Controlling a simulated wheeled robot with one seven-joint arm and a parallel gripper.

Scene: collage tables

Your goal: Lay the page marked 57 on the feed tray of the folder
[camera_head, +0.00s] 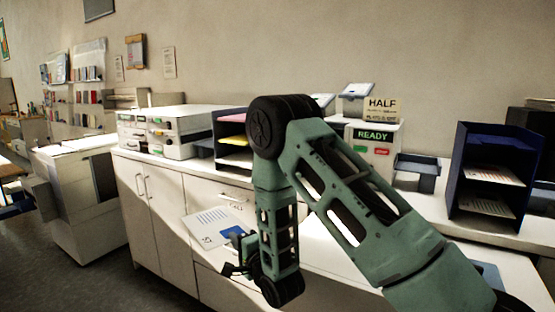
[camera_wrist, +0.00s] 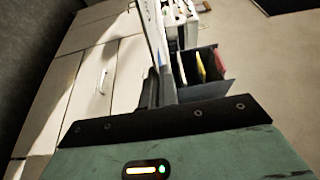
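A white page (camera_head: 208,224) with printed lines and a blue patch hangs in front of the counter doors in the head view; the dark mark near its lower corner is too small to read surely. My gripper (camera_head: 236,262) is at its lower right edge and appears shut on it. In the wrist view the page (camera_wrist: 153,32) stands nearly edge-on between my fingers (camera_wrist: 160,88). The folder (camera_head: 376,142), with a HALF sign and a green READY display, stands on the counter behind my arm. A blue tray (camera_head: 416,172) sticks out at its right; its upper trays (camera_head: 356,91) are partly hidden.
A dark sorter (camera_head: 231,145) with coloured sheets stands left of the folder, and drawer units (camera_head: 165,130) further left. A blue two-shelf rack (camera_head: 492,178) holding pages stands at the right. The cabinet front (camera_head: 150,210) is close to my gripper. My arm hides part of the counter.

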